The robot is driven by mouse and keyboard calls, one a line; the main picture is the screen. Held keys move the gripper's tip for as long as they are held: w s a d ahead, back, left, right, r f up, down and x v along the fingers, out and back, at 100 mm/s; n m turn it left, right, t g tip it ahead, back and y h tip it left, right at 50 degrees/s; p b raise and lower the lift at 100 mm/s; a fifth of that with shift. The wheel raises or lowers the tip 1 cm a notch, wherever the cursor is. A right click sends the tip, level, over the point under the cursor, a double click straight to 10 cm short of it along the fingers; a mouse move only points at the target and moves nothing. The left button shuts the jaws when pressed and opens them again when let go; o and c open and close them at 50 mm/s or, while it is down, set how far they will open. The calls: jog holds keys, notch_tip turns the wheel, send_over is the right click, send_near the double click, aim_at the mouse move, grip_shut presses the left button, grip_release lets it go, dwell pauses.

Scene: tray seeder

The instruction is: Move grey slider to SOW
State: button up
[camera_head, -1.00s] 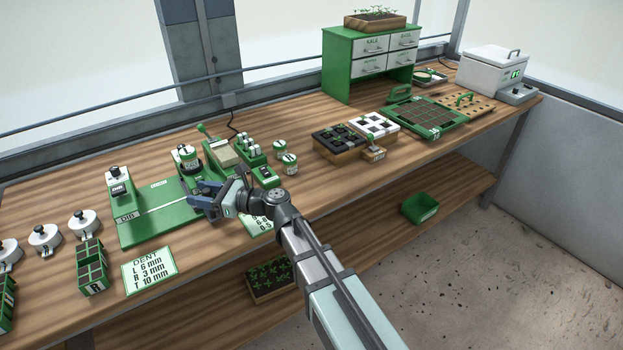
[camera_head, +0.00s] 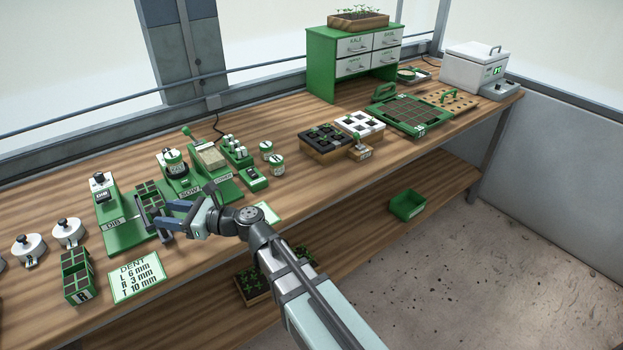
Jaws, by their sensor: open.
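The green seeder base (camera_head: 125,238) lies on the bench, with a DIB station (camera_head: 103,196) at its left end. The SOW station (camera_head: 172,168) with its round hopper and the COVER station (camera_head: 209,159) stand to the right. A dark grey part that looks like the grey slider (camera_head: 163,236) is at the tray's front right. My gripper (camera_head: 160,214) is open, its fingers pointing left around or just above this part; contact cannot be told. The fingers partly hide it.
A DENT card (camera_head: 136,277) and a green celled block (camera_head: 76,278) lie at front left, near white round pots (camera_head: 68,232). Cell trays (camera_head: 328,140) and a green drawer cabinet (camera_head: 352,62) stand to the right.

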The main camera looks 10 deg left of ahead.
jog(key=d, duration=1)
jog(key=w+d+t, duration=0.2)
jog(key=w, duration=0.2)
jog(key=w+d+f+t+h, duration=0.1)
jog(key=w+d, duration=0.2)
jog(key=w, duration=0.1)
jog(key=w+d+m+t+h, duration=0.1)
jog(key=w+d+t, duration=0.1)
jog(key=w+d, duration=0.1)
jog(key=shift+w+f+t, duration=0.3)
jog(key=shift+w+f, duration=0.1)
jog(key=shift+w, duration=0.2)
jog(key=w+d+t+h, duration=0.1)
jog(key=w+d, duration=0.2)
jog(key=d, duration=0.1)
jog(key=w+d+f+t+h, duration=0.1)
jog(key=w+d+t, duration=0.1)
jog(key=w+d, duration=0.1)
jog(key=w+d+t+h, duration=0.1)
jog(key=w+d, duration=0.3)
jog(key=d, duration=0.1)
jog(key=shift+w+d+f+m, duration=0.1)
jog(key=shift+d+f+m, duration=0.15)
jog(key=shift+d+m, duration=0.15)
